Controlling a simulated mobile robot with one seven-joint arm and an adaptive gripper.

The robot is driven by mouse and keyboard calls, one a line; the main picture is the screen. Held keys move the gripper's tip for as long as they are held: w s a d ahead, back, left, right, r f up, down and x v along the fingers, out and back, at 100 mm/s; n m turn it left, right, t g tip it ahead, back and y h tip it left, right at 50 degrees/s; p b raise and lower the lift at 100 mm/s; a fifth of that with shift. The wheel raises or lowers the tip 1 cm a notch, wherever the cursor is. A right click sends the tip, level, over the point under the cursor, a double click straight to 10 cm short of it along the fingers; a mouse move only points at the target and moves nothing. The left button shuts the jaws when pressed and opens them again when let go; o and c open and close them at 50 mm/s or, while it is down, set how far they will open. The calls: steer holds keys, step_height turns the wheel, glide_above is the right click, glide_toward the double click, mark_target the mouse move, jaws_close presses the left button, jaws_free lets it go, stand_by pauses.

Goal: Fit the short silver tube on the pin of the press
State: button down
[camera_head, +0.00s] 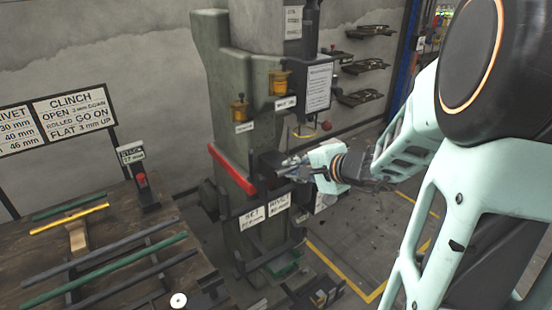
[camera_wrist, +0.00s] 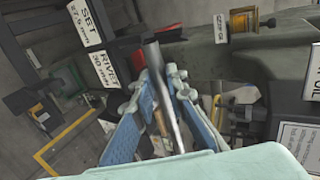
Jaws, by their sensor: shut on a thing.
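The press (camera_head: 222,100) is a tall grey-green column in the middle of the head view, with a red bar (camera_head: 232,170) on its front. My gripper (camera_head: 291,164) is at the press's right side, next to a dark block (camera_head: 268,162). In the wrist view my gripper (camera_wrist: 163,85) is shut on the short silver tube (camera_wrist: 168,108), between its blue-padded fingers. The tube's far end points toward the dark part of the press, near the red bar (camera_wrist: 171,38). I cannot make out the pin, nor whether the tube touches it.
A workbench (camera_head: 100,235) with green, grey and yellow bars stands at the left. Label plates (camera_head: 265,212) and brass cups (camera_head: 279,82) stick out from the press. Wall shelves (camera_head: 362,97) are behind. Floor with yellow lines lies open at the right of the press.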

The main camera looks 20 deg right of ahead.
steer(key=w+d, duration=0.1)
steer(key=w, duration=0.7)
steer(key=shift+d+f, duration=0.15)
steer(key=shift+d, duration=0.2)
steer(key=shift+b, duration=1.25)
stand_by(1.3)
steer(key=shift+f+b, duration=1.9)
steer(key=shift+b, duration=0.55)
steer(key=c, duration=1.8)
jaws_free()
steer(key=shift+c, duration=0.2)
steer(key=shift+s, duration=0.1)
